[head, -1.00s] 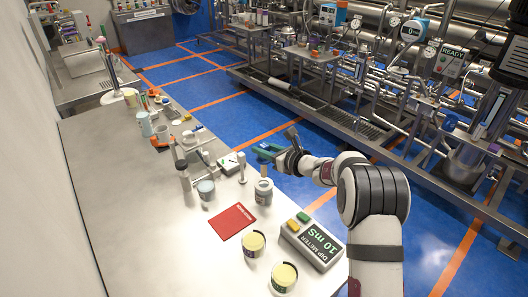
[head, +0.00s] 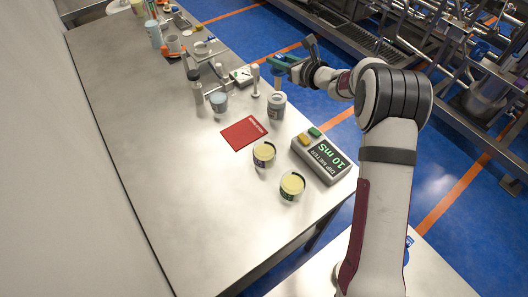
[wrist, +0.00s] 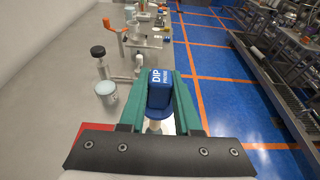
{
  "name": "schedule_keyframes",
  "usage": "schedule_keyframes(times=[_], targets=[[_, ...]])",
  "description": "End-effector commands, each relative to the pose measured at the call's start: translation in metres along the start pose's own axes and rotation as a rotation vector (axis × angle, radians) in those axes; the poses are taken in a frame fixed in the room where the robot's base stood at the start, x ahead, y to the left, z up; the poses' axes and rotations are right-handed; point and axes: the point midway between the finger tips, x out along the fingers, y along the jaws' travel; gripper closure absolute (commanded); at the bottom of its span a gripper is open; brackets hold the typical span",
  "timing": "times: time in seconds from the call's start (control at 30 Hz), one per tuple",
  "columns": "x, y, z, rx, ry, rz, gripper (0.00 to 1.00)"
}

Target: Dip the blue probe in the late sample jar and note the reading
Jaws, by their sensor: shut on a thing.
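My gripper (head: 284,65) has green fingers, shut on the blue dip probe (wrist: 159,88), which it holds above the bench. In the head view the gripper appears just behind and above a grey jar (head: 277,108); the probe is mostly hidden there. I cannot tell whether the probe's tip is inside anything. Two jars with pale yellow tops, a farther one (head: 264,155) and a nearer one (head: 292,186), stand in front of the grey jar. I cannot read which is the late sample. The grey dip meter (head: 322,159) shows "10 mS".
A red booklet (head: 243,133) lies left of the jars. A pale blue cup (head: 218,103), a dark-capped bottle (head: 196,88) and a slim white upright piece (head: 255,80) stand farther back. The left part of the steel bench (head: 140,150) is clear.

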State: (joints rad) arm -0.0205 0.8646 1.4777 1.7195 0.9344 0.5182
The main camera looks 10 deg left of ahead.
Motion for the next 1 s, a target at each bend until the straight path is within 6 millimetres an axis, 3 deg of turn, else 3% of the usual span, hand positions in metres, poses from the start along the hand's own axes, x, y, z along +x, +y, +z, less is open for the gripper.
schedule_keyframes(times=[0.57, 0.67, 1.0], targets=[[-0.004, 0.005, -0.001, -0.005, 0.0, 0.02, 1.0], [-0.019, 0.023, -0.006, -0.026, 0.001, 0.094, 1.0], [-0.107, 0.123, -0.026, -0.136, 0.0, 0.45, 1.0]])
